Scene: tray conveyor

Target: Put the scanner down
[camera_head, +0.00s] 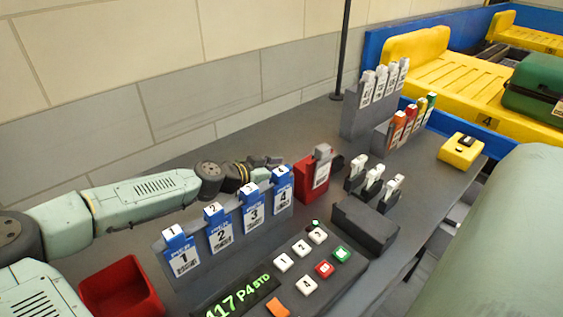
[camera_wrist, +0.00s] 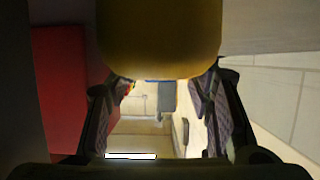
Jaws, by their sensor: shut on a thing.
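My gripper (camera_head: 268,161) is low at the back of the grey desk, behind the blue numbered tags and left of the red holder. In the wrist view my gripper (camera_wrist: 162,85) has its fingers on both sides of a rounded yellow object, which I take for the scanner (camera_wrist: 160,40). It is shut on this object, whose top runs out of the picture. In the head view I cannot make out the scanner clearly, as tags and the holder block the view. I cannot tell whether it touches the desk.
The red holder (camera_head: 309,181) bears a grey-white tag. Blue tags (camera_head: 220,235) stand in a row in front of my arm. A red bin (camera_head: 121,288), a button panel (camera_head: 300,270) and a yellow box (camera_head: 461,151) are on the desk. A thin black pole (camera_head: 342,50) stands behind.

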